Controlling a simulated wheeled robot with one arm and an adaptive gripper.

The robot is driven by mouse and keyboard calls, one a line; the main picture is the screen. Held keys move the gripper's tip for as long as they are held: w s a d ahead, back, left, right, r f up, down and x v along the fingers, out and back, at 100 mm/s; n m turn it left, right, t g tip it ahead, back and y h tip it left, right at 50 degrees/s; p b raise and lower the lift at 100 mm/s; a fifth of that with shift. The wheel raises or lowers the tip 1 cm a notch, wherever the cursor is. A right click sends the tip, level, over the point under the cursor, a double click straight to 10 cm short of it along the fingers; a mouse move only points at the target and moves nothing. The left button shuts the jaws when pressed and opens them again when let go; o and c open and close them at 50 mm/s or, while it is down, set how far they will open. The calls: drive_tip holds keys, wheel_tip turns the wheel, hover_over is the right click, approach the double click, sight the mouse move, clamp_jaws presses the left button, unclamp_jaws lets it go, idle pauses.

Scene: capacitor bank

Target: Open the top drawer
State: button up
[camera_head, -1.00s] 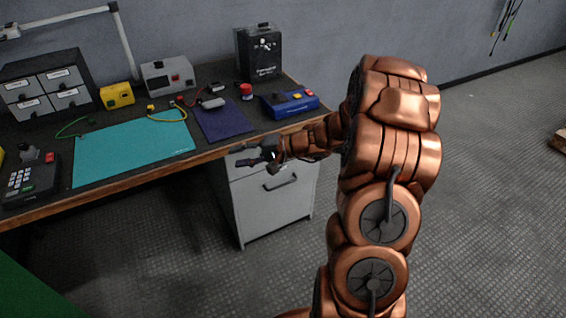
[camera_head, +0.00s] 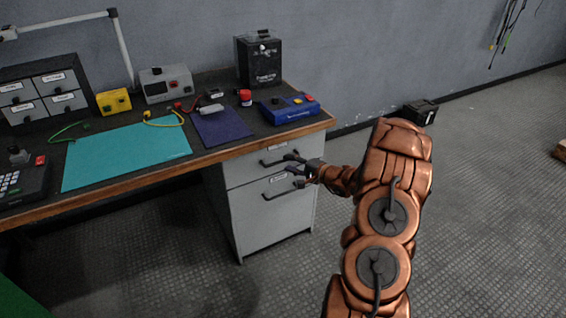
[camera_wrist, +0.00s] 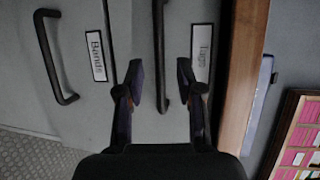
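The top drawer (camera_head: 245,165) is the upper grey front of the cabinet under the bench's right end. It looks closed. Its black bar handle (camera_head: 270,162) is partly hidden by my gripper. In the wrist view the picture is turned sideways, and the top drawer's handle (camera_wrist: 158,40) runs between the fingertips, beside a white label. My gripper (camera_head: 290,164) is open, its fingers on either side of that handle. I cannot tell whether they touch it. In the wrist view my gripper (camera_wrist: 161,75) holds nothing visible.
The lower drawer's handle (camera_wrist: 52,60) is close by, with its own label. The wooden bench edge (camera_wrist: 241,75) lies just above the top drawer. A blue device (camera_head: 289,107) stands on the bench above. A black box (camera_head: 421,113) is on the floor by the wall.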

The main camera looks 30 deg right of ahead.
sight(283, 161)
drive_tip(key=shift+x, duration=1.95)
clamp_jaws()
